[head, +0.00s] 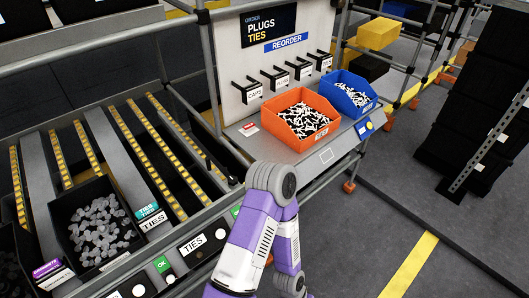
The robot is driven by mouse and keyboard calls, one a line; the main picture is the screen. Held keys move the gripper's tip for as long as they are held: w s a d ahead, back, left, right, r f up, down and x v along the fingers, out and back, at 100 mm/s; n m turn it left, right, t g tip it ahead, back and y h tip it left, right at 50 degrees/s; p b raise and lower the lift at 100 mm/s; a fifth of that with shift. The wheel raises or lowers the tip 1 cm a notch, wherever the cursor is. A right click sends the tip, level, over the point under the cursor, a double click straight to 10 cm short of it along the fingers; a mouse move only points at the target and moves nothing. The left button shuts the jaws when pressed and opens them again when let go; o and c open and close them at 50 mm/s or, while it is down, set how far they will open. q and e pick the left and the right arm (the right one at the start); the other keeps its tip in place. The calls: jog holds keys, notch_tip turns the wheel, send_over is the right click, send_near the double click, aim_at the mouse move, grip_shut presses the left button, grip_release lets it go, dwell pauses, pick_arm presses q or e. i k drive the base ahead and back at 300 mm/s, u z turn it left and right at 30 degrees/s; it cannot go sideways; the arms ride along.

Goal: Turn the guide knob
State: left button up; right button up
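No part is labelled as the guide knob, so I cannot tell which one it is. The front rail of the flow rack carries small round knob-like parts: one at lower left (138,291) and one (199,255) below the white TIES label (194,242). A yellow round part (369,125) sits on a blue plate at the right end of the shelf. A purple and white arm of mine rises from the bottom centre, bends at a grey joint and hides part of the rail. Neither gripper is in view.
A black bin (72,211) of clear grey pieces sits in the rack lanes. Black crates (475,120) stand right. The grey floor between is open.

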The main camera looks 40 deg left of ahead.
aim_at(233, 180)
jog(key=i, duration=0.75)
jog(key=u, duration=2.6)
